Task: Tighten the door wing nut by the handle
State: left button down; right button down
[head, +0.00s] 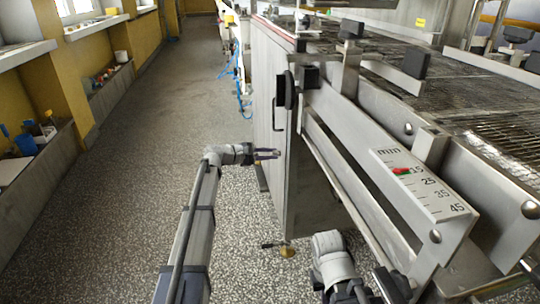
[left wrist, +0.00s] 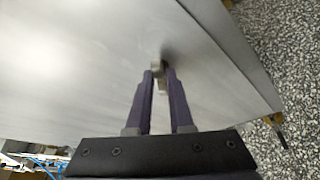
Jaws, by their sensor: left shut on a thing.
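The grey metal door (head: 262,75) is the upright side panel of the machine, with a dark bar handle (head: 274,115) on it. My left gripper (head: 276,154) is at the door just below this handle. In the left wrist view its two dark fingers are closed around the small metal wing nut (left wrist: 158,67), which stands out from the door panel (left wrist: 90,70). The fingers hide part of the nut. In the head view the nut is too small to make out. My right wrist shows at the bottom of the head view; its fingers are not clear.
The wire mesh belt (head: 500,115) runs along the top. A brass-coloured foot (head: 287,250) stands under the door corner. The speckled floor (head: 130,190) to the left is clear.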

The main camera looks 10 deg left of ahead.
pick_arm(q)
jog(key=shift+s+d+f+m+t+b, duration=0.15)
jog(key=shift+m+t+b, duration=0.25)
jog(key=shift+m+b, duration=0.35)
jog(key=shift+s+d+f+m+t+b, duration=0.15)
jog(key=shift+m+t+b, duration=0.25)
jog(key=shift+m+b, duration=0.35)
dwell(1.1)
jog(key=shift+a+f+m+t+h+b, duration=0.1)
jog(key=shift+m+t+h+b, duration=0.3)
jog(key=shift+m+b, duration=0.6)
jog(key=shift+a+f+m+t+h+b, duration=0.1)
jog(key=shift+m+t+h+b, duration=0.1)
jog(key=shift+m+t+b, duration=0.55)
dwell(3.6)
